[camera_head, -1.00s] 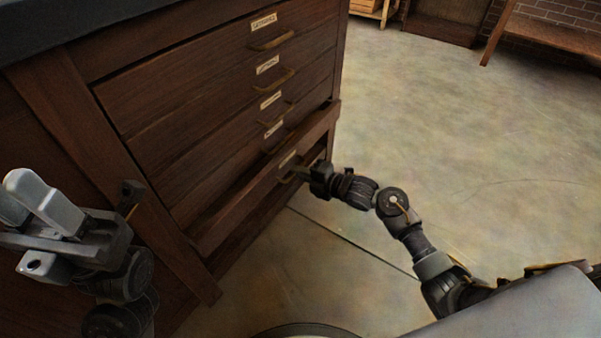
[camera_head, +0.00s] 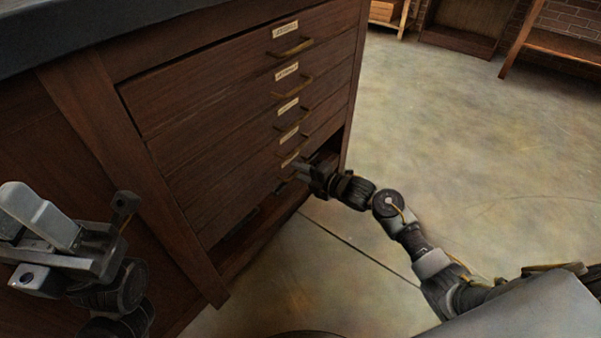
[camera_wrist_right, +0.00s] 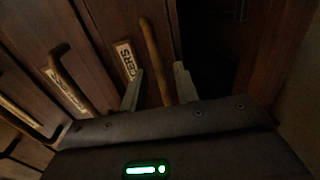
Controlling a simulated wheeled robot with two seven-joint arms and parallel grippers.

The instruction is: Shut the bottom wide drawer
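The bottom wide drawer (camera_head: 236,190) is the lowest front in the dark wooden cabinet. Its front looks about level with the drawers above, and its label shows beside my right gripper. My right gripper (camera_head: 302,168) is at the right part of this front. In the right wrist view its two fingers (camera_wrist_right: 159,88) stand apart on either side of a brass handle (camera_wrist_right: 152,50), with space visible between them; the label next to the handle is partly hidden. My left gripper (camera_head: 28,222) is at the left edge, away from the drawers, and its finger gap is unclear.
Several closed drawers with brass handles (camera_head: 293,48) are stacked above. A dark opening (camera_head: 240,232) lies under the bottom drawer. The cabinet's dark top (camera_head: 60,35) overhangs at upper left. The floor (camera_head: 450,130) to the right is clear; wooden benches stand far back.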

